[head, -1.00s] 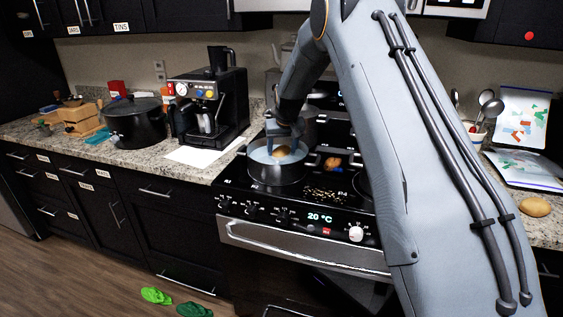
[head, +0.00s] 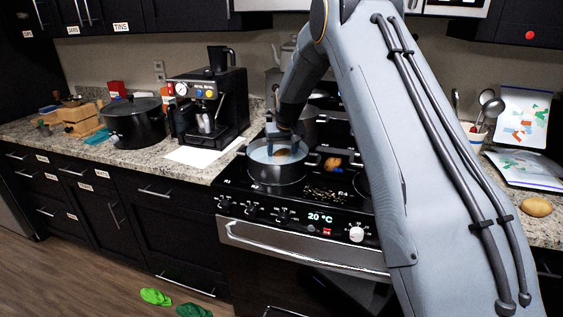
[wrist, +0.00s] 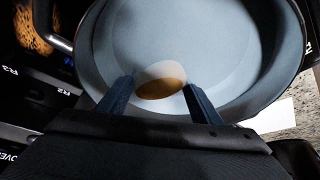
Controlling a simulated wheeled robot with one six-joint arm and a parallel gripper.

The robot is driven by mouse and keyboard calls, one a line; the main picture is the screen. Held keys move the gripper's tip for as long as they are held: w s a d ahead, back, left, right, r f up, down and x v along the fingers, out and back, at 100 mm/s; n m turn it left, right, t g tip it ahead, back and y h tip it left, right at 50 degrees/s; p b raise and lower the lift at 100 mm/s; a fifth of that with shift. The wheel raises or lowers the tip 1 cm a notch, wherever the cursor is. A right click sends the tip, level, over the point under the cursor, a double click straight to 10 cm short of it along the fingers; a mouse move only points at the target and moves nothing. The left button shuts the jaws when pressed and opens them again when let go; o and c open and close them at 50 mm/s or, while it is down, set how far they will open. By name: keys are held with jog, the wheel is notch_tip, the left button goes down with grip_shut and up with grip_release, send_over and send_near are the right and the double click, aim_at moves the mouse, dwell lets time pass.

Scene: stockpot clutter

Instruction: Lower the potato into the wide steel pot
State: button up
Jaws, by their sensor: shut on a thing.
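The wide steel pot (head: 277,174) stands on the front left of the stove, with a pale blue-grey interior. My gripper (head: 280,148) reaches down into it from above. In the wrist view my gripper (wrist: 160,86) has its two dark fingers on either side of the brown potato (wrist: 163,88), shut on it. The potato is inside the pot's rim. Its far part looks pale and veiled, and I cannot tell whether it touches the bottom. In the head view only a little of the potato shows between the fingers.
Another pot (head: 306,128) stands behind, close to my wrist. An orange-brown item (head: 333,163) lies on the stove right of the pot. A coffee machine (head: 212,95) and white paper (head: 205,154) are to the left. A tan roundish item (head: 537,206) lies on the right counter.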

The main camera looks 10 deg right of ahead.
dwell(0.3)
jog(key=o, duration=1.2)
jog(key=shift+o, duration=0.2)
